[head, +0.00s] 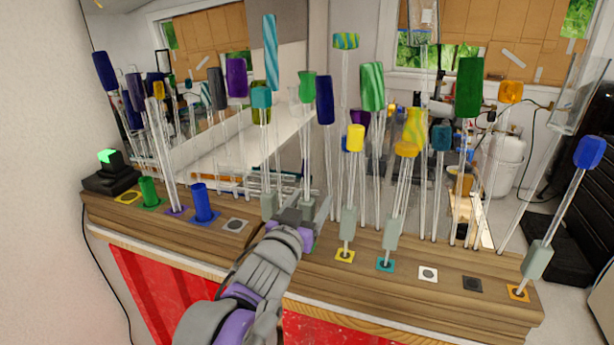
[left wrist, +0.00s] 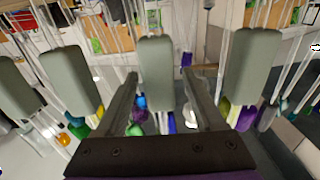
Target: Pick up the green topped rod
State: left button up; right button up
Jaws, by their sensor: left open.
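A rod with a green top (head: 307,87) stands upright in the rack in the head view, with a grey-green sleeve (head: 308,212) low on its clear stem. My left gripper (head: 305,212) is at that sleeve, above the wooden rack. In the left wrist view, the open left gripper (left wrist: 158,92) has a grey-green sleeve (left wrist: 157,70) between its fingers, with gaps on both sides. The top of this rod is not clear in the wrist view. Other green tops are a dark green one (head: 470,87) and a striped green one (head: 372,87). My right gripper is not in view.
The wooden rack (head: 450,280) holds many tall rods standing close on both sides of the gripper. A blue cup (head: 201,203) and a green cup (head: 148,190) are at the left. Neighbouring sleeves (left wrist: 247,65) flank the gripper.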

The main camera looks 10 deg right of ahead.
pick_arm(q)
jog(key=shift+x, duration=1)
grip_shut()
